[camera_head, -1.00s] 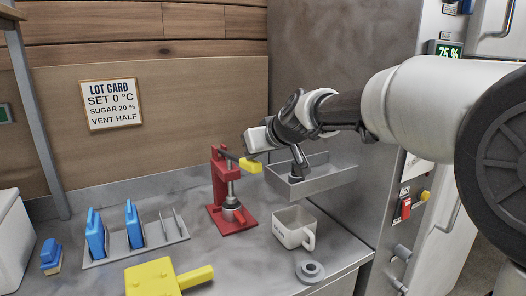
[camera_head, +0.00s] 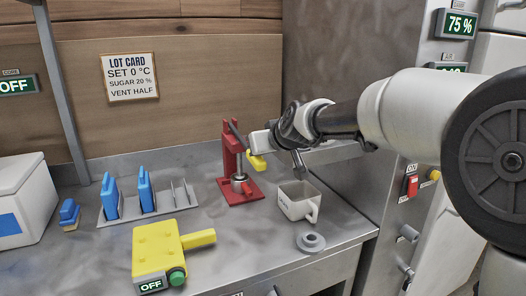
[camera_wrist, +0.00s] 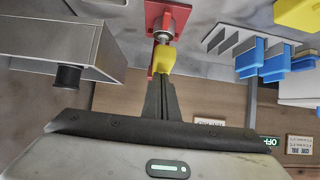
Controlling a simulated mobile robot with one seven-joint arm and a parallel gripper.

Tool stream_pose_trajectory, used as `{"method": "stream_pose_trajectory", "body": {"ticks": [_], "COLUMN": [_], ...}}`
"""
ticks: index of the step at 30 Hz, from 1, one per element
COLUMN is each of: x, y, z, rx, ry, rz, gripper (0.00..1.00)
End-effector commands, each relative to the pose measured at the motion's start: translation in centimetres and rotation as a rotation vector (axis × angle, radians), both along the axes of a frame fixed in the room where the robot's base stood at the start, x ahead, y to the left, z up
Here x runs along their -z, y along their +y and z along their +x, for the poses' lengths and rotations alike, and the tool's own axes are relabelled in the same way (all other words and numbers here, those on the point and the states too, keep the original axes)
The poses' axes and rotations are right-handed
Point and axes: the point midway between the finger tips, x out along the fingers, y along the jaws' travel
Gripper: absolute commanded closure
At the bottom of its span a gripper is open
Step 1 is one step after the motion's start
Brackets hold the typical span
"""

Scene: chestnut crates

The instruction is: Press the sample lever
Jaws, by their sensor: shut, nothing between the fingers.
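The sample lever is a dark bar with a yellow grip (camera_head: 257,163) on a red press (camera_head: 230,160) on the steel counter. The bar slopes steeply down to the right from the top of the red post. My gripper (camera_head: 262,143) is at the yellow grip, with its pale body just above it; the fingertips are hard to make out there. In the wrist view my gripper's dark fingers (camera_wrist: 160,80) are together and empty, their tips at the yellow grip (camera_wrist: 163,60). Whether they touch it I cannot tell. A metal cylinder stands under the lever.
A white square cup (camera_head: 298,203) and a grey ring (camera_head: 311,242) stand right of the press. A rack (camera_head: 165,213) with blue pieces and a yellow block (camera_head: 158,250) with a handle are left. A metal tray (camera_head: 335,154) is partly behind my arm. A steel wall bounds the right.

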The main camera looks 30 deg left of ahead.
Motion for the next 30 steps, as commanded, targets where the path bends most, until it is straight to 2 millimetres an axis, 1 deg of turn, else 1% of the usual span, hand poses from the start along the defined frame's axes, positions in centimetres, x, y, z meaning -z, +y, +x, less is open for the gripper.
{"method": "stream_pose_trajectory", "body": {"ticks": [1,15,17,20,23,26,27,28,30], "x": [2.7,2.7,2.3,1.0,-1.1,-3.9,-4.5,-4.0,-4.2], "y": [-0.3,-0.4,-0.4,-0.5,-0.6,-0.6,-1.0,-1.9,-3.3], "z": [-0.4,-0.3,-0.3,-0.2,0.0,0.1,0.0,-0.7,-1.9], "rx": [-0.005,-0.004,-0.003,-0.002,0.001,0.005,0.008,0.01,0.011], "ry": [0.039,0.038,0.036,0.028,0.019,0.003,-0.002,0.001,-0.002], "rz": [-0.027,-0.028,-0.027,-0.023,-0.017,-0.003,0.0,0.0,0.0], "gripper": [1.0,1.0,1.0,1.0,1.0,1.0,1.0,1.0,1.0]}}
